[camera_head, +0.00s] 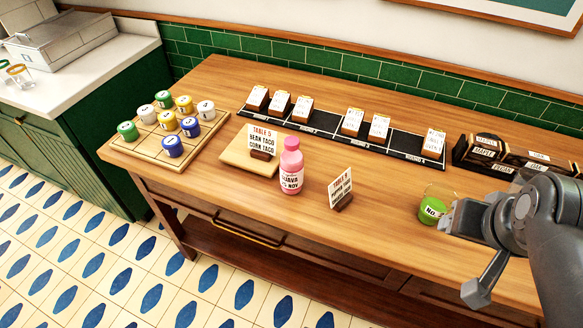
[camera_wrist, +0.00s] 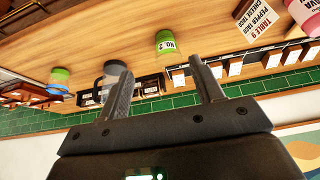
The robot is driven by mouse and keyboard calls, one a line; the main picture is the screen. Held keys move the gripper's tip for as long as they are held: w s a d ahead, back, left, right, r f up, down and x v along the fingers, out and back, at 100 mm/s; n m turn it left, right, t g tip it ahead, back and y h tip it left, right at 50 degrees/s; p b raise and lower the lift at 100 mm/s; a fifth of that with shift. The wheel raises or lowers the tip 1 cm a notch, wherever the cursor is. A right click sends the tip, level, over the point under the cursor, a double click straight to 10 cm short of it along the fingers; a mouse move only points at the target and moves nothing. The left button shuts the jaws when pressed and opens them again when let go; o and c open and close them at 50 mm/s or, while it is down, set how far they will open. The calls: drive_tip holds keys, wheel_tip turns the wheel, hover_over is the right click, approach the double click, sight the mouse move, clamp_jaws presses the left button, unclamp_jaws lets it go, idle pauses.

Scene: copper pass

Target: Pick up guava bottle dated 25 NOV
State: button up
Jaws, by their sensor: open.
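In the wrist view the bottle (camera_wrist: 302,14) shows upside down and partly cut off at the top right corner. My gripper (camera_head: 460,258) is at the right of the head view, well right of the bottle and apart from it. In the wrist view my gripper (camera_wrist: 160,72) has its two fingers spread with nothing between them.
A table 9 card (camera_head: 341,189) stands right of the bottle; a table 5 card (camera_head: 264,140) stands on a board behind left. A green jar (camera_head: 432,210) is beside my gripper. Numbered jars sit on a wooden tray (camera_head: 160,152). A black rack (camera_head: 335,139) holds white-labelled blocks.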

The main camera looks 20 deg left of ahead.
drive_tip(key=m, duration=3.6)
approach(291, 142)
drive_tip(key=x, duration=1.1)
drive_tip(key=shift+r, duration=0.1)
clamp_jaws()
